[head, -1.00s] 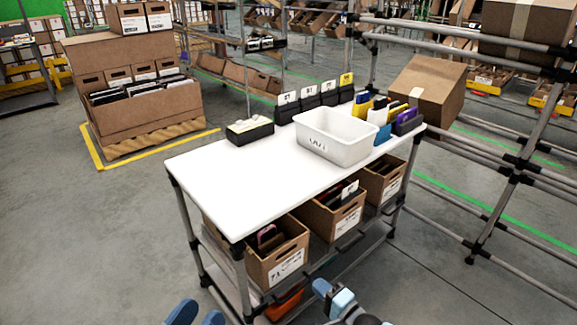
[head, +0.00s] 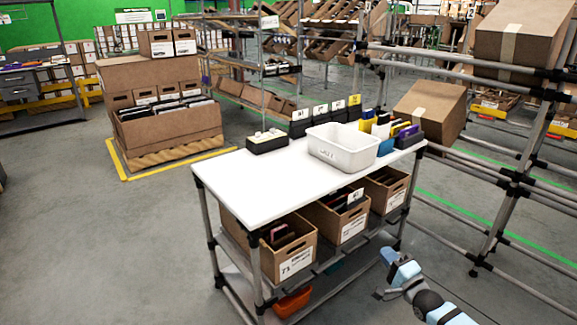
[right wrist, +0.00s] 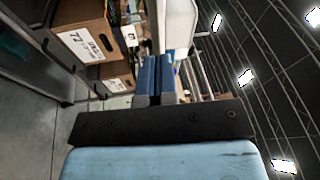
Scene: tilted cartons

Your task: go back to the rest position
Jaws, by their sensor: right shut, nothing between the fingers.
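My right gripper (head: 388,256) is in the head view at the lower right, in front of the white-topped table's (head: 250,185) right end. Its blue fingers are together with nothing between them. In the right wrist view the closed fingers (right wrist: 155,78) point past cartons and the white table edge. My left gripper is not in view.
A white bin (head: 345,150), black organizers (head: 268,142) and folders (head: 385,130) stand on the table. Open cartons (head: 285,250) sit on its shelf, with an orange bin (head: 292,303) below. A tilted carton (head: 430,110) rests on the right rack. Floor at left is clear.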

